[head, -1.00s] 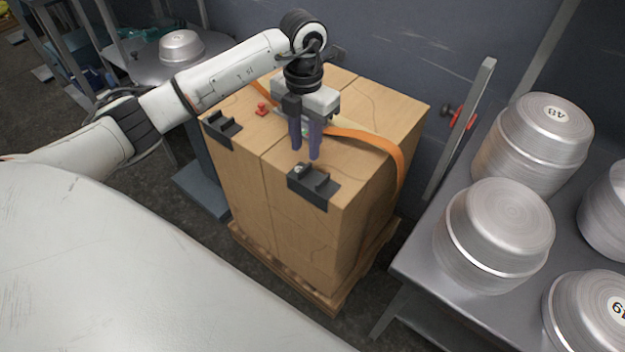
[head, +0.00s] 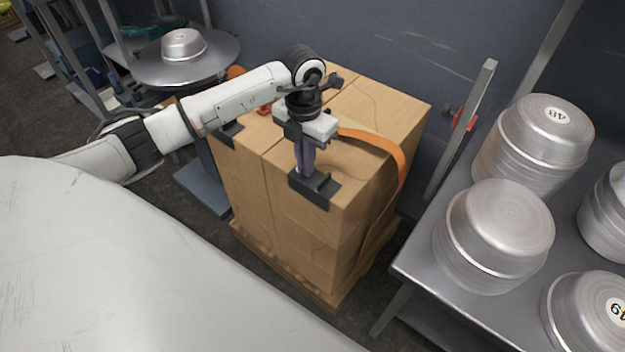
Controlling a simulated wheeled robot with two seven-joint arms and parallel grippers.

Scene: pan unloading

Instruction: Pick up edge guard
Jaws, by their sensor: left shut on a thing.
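A black edge guard (head: 318,189) sits on the front top edge of the cardboard box stack (head: 301,230). My left gripper (head: 307,173) reaches down from above with its purple fingers shut on the upright part of this guard. The fingers hide part of the guard, and it still lies against the box edge. A second black edge guard (head: 230,134) sits on the same edge farther left, partly hidden by my left arm. My right gripper is not in view.
An orange strap (head: 385,147) crosses the box top and hangs down the right side. The boxes stand on a wooden pallet (head: 325,297). A metal table (head: 415,262) with several metal pans (head: 494,235) is at right. A round table (head: 150,72) with one pan (head: 183,44) stands back left.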

